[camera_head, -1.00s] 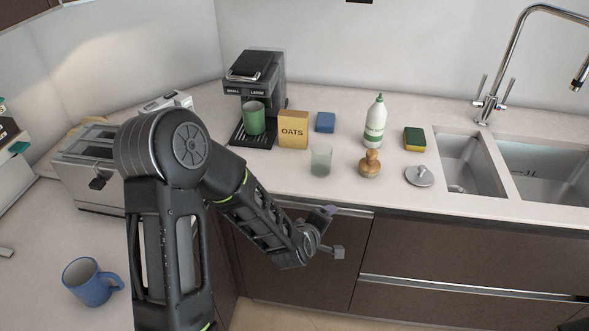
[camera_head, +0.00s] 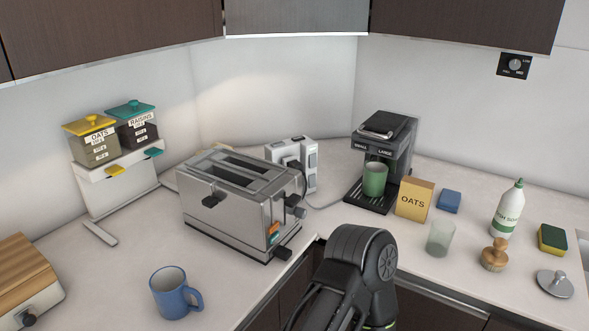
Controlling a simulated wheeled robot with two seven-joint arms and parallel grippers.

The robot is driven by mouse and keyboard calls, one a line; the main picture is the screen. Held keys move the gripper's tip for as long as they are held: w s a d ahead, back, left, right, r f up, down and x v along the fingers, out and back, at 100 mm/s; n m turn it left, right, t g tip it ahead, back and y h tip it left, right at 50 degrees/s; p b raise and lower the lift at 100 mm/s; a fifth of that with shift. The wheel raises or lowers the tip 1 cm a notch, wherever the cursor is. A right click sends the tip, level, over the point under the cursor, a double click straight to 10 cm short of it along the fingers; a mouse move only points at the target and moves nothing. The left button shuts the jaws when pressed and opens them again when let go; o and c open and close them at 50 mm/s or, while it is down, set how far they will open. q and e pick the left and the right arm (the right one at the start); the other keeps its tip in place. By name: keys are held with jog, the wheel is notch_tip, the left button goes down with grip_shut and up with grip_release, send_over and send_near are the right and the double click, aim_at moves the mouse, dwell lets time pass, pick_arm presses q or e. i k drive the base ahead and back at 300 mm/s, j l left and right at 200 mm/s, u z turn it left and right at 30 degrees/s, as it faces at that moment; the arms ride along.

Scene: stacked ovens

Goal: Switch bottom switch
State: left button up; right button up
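A white socket tower (camera_head: 298,145) stands on the counter behind the toaster, near the corner. Its right face has small grey parts one above another that look like switches (camera_head: 312,161); their positions are too small to read. A black plug sits in its front, and a grey cord runs from there toward the coffee machine. The toaster hides the tower's lower left part. One of my arms (camera_head: 362,262) rises at the bottom centre, with only its elbow and nearby links showing. Neither gripper is in view.
A steel toaster (camera_head: 232,214) stands left of the tower, a coffee machine (camera_head: 388,143) with a green cup to its right. A blue mug (camera_head: 172,297) stands in front. An oats box (camera_head: 413,201) and a glass (camera_head: 440,238) stand right. A dial panel (camera_head: 514,66) is on the wall.

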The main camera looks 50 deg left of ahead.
aim_at(312, 182)
jog(key=i+j, duration=0.1)
jog(key=i, duration=0.25)
jog(key=i+j, duration=0.15)
jog(key=i, duration=0.25)
jog(key=u, duration=2.15)
